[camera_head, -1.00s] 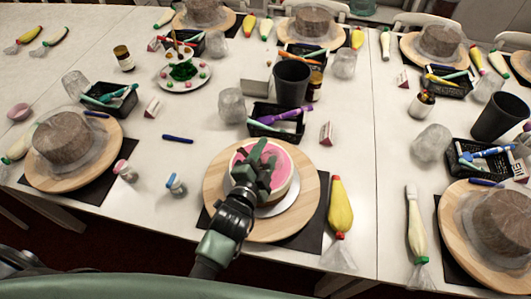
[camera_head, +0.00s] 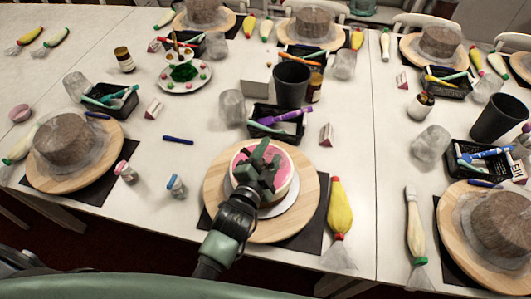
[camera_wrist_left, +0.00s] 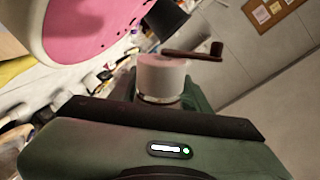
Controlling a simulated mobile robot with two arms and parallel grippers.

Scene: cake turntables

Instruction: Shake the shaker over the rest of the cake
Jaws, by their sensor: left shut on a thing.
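The cake (camera_head: 240,158) has a pink top and pale sides. It stands on a wooden round turntable (camera_head: 214,190). My left gripper (camera_head: 262,165) is over the cake's top and covers much of it. The shaker cannot be made out in the head view. The cake's pink top (camera_wrist_left: 85,25) shows at the upper left of the wrist view, with a row of small dark spots. My right gripper is not in view.
A black basket (camera_head: 262,112) of tools and a black cup (camera_head: 292,84) stand behind. Another turntable (camera_head: 100,172) is at left.

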